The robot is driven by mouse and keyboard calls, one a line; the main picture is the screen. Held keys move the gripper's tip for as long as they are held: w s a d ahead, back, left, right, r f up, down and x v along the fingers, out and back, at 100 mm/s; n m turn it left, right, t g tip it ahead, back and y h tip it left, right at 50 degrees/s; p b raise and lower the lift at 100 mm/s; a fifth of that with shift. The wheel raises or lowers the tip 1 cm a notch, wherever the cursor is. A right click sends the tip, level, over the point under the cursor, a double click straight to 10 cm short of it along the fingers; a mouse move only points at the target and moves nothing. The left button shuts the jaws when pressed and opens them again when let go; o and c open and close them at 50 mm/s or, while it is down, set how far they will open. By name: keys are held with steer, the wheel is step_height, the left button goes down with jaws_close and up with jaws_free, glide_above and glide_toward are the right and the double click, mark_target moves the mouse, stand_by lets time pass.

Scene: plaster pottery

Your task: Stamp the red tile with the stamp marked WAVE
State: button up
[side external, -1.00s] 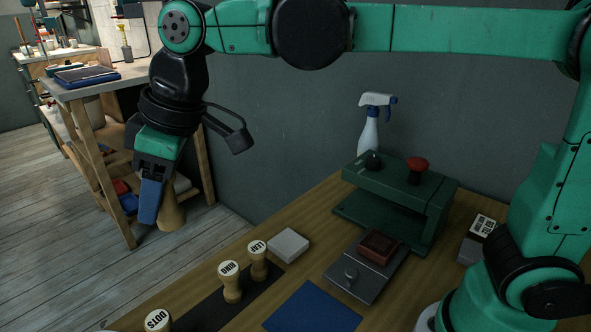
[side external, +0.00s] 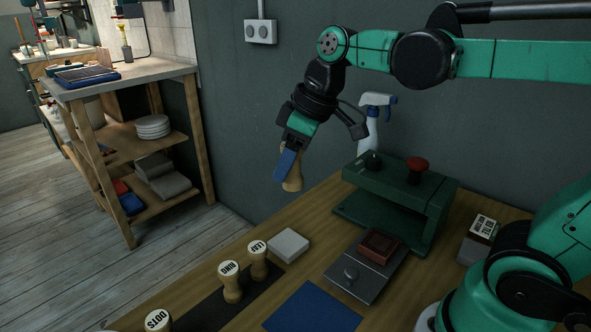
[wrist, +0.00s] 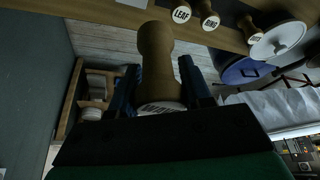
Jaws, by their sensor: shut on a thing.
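My gripper (side external: 290,160) is shut on a wooden stamp (side external: 293,180) and holds it in the air above the table's back edge, left of the press. The red tile (side external: 380,243) lies on a grey metal plate (side external: 350,274) in front of the green press (side external: 408,195), apart from the gripper. Stamps marked LEAF (side external: 258,262), RING (side external: 231,284) and DOTS (side external: 158,319) stand on a dark strip (side external: 215,312).
A blue mat (side external: 311,308) lies at the front. A spray bottle (side external: 370,125) stands behind the press, and a small labelled box (side external: 478,240) stands to its right. Air around the gripper is clear.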

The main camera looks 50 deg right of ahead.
steer(key=s+d+f+m+h, duration=0.2)
steer(key=s+d+f+m, duration=0.35)
steer(key=s+d, duration=0.6)
steer(key=shift+n+t, duration=0.35)
steer(key=shift+t, duration=0.05)
steer(key=shift+w+f, duration=0.2)
steer(key=shift+f, duration=1.5)
steer(key=shift+w+f, duration=0.2)
steer(key=shift+f, duration=1.5)
steer(key=shift+f, duration=0.6)
steer(key=shift+r, duration=0.1)
step_height(320, 180, up, 7)
steer(key=shift+w, duration=0.1)
